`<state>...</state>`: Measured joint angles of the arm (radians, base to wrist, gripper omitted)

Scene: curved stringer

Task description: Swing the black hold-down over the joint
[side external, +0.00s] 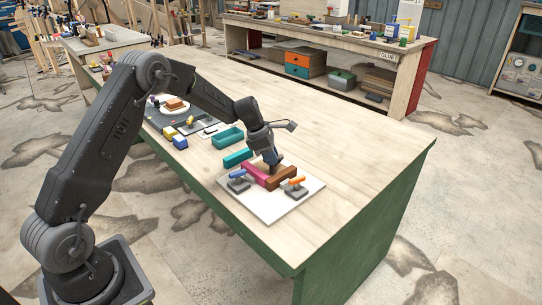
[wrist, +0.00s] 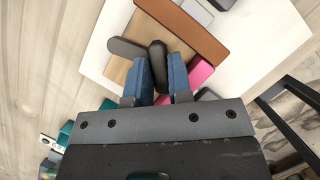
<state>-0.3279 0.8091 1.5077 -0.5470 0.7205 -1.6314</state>
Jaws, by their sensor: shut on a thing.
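My gripper (wrist: 161,85) has its two blue fingers close together on the black hold-down (wrist: 157,52), a dark rounded bar whose far end reaches toward the brown piece. In the side view my gripper (side external: 273,163) is low over the white board (side external: 287,208). The brown piece (side external: 282,178) meets the pink piece (side external: 255,174) at an angle on this board; they also show in the wrist view as a brown bar (wrist: 186,26) and a partly hidden pink piece (wrist: 201,72). The fingers hide part of the joint area, so I cannot tell whether the hold-down covers it.
A clamp with a blue handle (side external: 238,174) and one with an orange handle (side external: 297,181) stand on the board. A teal bar (side external: 237,157) and teal tray (side external: 228,138) lie behind it. The bench top to the right (side external: 350,150) is clear.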

